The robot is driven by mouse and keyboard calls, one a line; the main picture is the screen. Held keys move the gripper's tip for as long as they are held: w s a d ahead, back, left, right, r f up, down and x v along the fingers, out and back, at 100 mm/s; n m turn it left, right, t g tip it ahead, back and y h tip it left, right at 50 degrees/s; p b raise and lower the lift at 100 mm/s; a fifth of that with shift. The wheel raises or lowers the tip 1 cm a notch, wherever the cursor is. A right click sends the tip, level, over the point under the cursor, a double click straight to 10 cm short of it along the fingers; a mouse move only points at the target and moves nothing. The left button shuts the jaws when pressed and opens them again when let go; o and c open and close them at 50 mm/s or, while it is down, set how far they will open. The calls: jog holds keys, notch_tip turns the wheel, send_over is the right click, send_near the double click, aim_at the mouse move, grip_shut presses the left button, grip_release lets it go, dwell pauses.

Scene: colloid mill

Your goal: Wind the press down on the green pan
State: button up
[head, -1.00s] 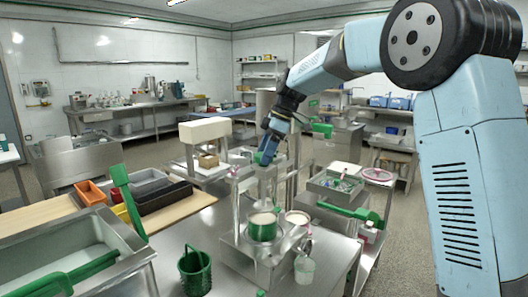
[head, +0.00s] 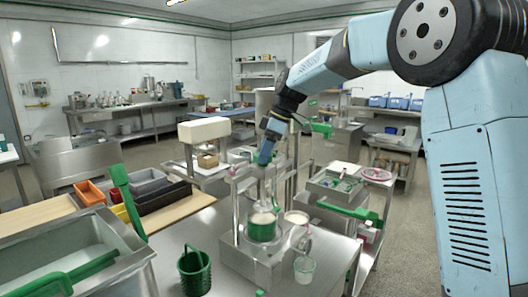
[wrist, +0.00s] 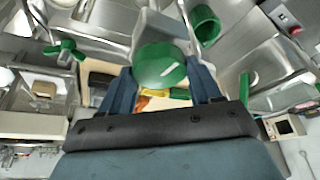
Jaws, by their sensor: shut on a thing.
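The green pan (head: 262,230) stands upright inside the metal press frame (head: 231,205) on the steel table, with pale contents at its top. My gripper (head: 264,163) is above the pan at the top of the press, pointing down. In the wrist view my gripper (wrist: 162,82) has its two blue fingers on either side of a round green knob (wrist: 160,62), shut on it. The knob appears to be the top of the press screw. In the head view the fingers mostly hide the knob, and the screw's lower end is hard to make out.
A green perforated basket (head: 194,270) stands left of the press, and a clear cup (head: 304,268) at its front right. A pale-topped container (head: 297,217) is right of the pan. A metal sink (head: 75,255) is at the left. Press posts stand close around my gripper.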

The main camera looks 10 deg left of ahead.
jog(key=m+t, duration=0.1)
jog(key=m, duration=0.2)
jog(key=m+t, duration=0.1)
jog(key=m, duration=0.3)
jog(key=shift+r+t, duration=0.2)
jog(key=shift+t, duration=0.2)
jog(key=m+t+h, duration=0.1)
jog(key=m, duration=0.4)
jog(key=m+h, duration=0.1)
jog(key=m, duration=0.1)
jog(key=shift+s+a+t+h, duration=0.1)
jog(key=shift+a+t+h, duration=0.05)
jog(key=shift+t+h, duration=0.2)
jog(key=m+h, duration=0.1)
jog(key=m, duration=0.3)
jog(key=shift+a+f+t, duration=0.1)
jog(key=shift+t, duration=0.15)
jog(key=m+h, duration=0.1)
jog(key=m, duration=0.2)
jog(key=shift+a+m+h, duration=0.1)
jog(key=shift+m+h, duration=0.25)
jog(key=shift+m, duration=0.05)
jog(key=m+h, duration=0.1)
jog(key=m, duration=0.2)
jog(key=m+g+h, duration=0.1)
jog(key=m, duration=0.2)
jog(key=shift+a+f, duration=0.1)
jog(key=shift+a, duration=0.05)
